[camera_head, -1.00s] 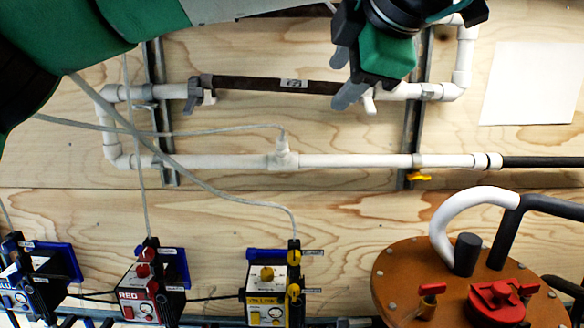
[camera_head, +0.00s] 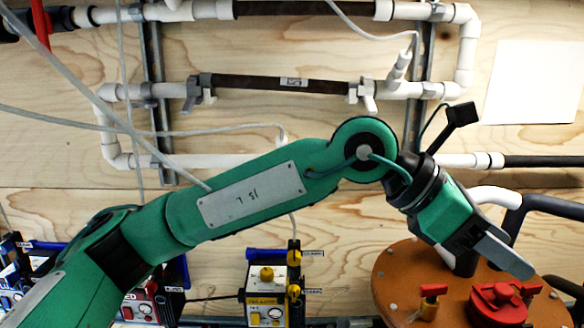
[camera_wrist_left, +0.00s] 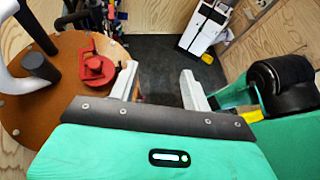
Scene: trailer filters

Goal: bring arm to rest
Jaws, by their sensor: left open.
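My left arm reaches in from the lower left of the head view. Its green left gripper (camera_head: 507,254) points down and to the right, in front of the brown round lid (camera_head: 400,278). In the left wrist view the two pale fingers (camera_wrist_left: 163,88) stand apart with nothing between them. The lid (camera_wrist_left: 22,125) with its red handle (camera_wrist_left: 96,68) lies to the left of the fingers there. I cannot tell whether the gripper touches the lid, but it looks apart from it. My right gripper is not in the head view.
White and dark pipes (camera_head: 290,84) run along the wooden wall (camera_head: 340,215). A yellow box (camera_head: 266,300) and a red box (camera_head: 140,303) stand below, the red one partly behind my arm. Dark floor (camera_wrist_left: 160,65) shows beyond the fingers, with a white device (camera_wrist_left: 203,28) on it.

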